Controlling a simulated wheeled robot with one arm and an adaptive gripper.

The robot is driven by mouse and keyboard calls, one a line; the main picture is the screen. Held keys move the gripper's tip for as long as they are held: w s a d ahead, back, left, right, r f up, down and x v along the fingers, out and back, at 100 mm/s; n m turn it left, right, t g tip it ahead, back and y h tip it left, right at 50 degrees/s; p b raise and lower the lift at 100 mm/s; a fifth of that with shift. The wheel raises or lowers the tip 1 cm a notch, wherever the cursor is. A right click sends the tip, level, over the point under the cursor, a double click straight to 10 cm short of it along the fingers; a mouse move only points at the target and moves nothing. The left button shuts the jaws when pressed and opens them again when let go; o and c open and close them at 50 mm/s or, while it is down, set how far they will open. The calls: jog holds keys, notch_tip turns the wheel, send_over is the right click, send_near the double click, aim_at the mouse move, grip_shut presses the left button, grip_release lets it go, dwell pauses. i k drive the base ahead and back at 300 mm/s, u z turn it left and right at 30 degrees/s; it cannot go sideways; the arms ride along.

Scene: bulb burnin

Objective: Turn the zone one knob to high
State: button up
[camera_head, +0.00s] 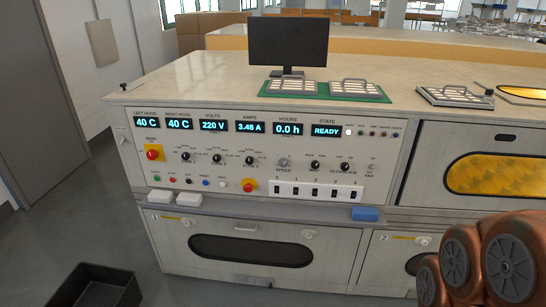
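The control panel (270,150) is on the front of a long bench. A row of three small black knobs is left of its middle: a left knob (186,156), a middle knob (217,158) and a right knob (249,160). Small zone labels sit by them, but the print is too small to read surely. The left knob seems to be zone one. Its pointer setting cannot be made out. My arm shows at the lower right, well away from these knobs. My gripper is out of view.
The display reads READY (325,131). White blocks (188,199) and a blue block (365,214) sit on the ledge. A black bin (95,288) stands on the floor.

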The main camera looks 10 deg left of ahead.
aim_at(185, 156)
jog(key=z, duration=0.4)
jog(key=k, duration=0.5)
jog(key=z, duration=0.95)
jog(key=k, duration=0.8)
jog(key=i, duration=1.35)
jog(key=u, duration=1.8)
jog(key=i, duration=0.85)
jog(key=u, duration=1.85)
jog(key=i, duration=0.9)
jog(key=u, duration=0.65)
